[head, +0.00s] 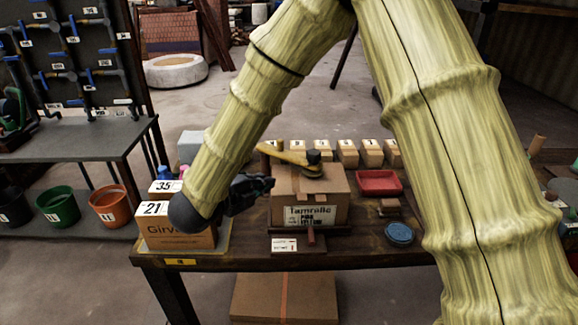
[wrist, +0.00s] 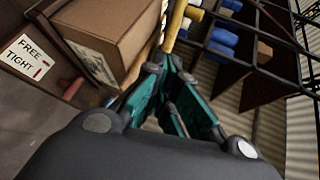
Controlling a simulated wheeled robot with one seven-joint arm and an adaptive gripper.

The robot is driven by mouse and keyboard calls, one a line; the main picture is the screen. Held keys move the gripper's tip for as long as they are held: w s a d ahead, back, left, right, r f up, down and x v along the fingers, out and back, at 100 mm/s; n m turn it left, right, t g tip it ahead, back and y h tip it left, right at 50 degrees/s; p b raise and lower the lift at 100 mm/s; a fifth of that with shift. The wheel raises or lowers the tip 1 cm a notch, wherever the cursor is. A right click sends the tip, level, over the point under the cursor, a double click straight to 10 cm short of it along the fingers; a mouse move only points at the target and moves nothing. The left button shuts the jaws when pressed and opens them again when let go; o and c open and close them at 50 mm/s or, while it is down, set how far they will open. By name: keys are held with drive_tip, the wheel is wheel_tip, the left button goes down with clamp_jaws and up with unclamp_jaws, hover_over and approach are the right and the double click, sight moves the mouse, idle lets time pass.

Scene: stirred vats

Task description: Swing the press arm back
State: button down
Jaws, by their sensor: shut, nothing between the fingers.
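The press arm (head: 282,153) is a yellow bar in the head view. It lies across the top of a cardboard box (head: 335,188), with a black knob (head: 313,157) at its right end over the box. In the wrist view the yellow bar (wrist: 177,22) rises just beyond my fingertips, beside the box (wrist: 112,25). My gripper (head: 268,184) is shut and empty at the left side of the box, below the bar. Its teal fingers also show in the wrist view (wrist: 172,70). I cannot tell whether they touch the bar.
A small red handle (head: 311,236) and a FREE/TIGHT label (wrist: 27,60) are at the box's front. Boxes marked 35 and 21 (head: 175,232) stand left. A red tray (head: 378,183) and blue round lid (head: 399,234) lie right. Several small boxes (head: 347,153) line the back.

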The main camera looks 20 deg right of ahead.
sight(296, 164)
idle(0.3)
drive_tip(key=x, duration=0.4)
drive_tip(key=p+x, duration=0.1)
drive_tip(key=x, duration=0.4)
drive_tip(key=r+p+x, duration=0.1)
drive_tip(key=x, duration=0.4)
drive_tip(key=shift+w, duration=0.1)
drive_tip(key=shift+w+f, duration=0.1)
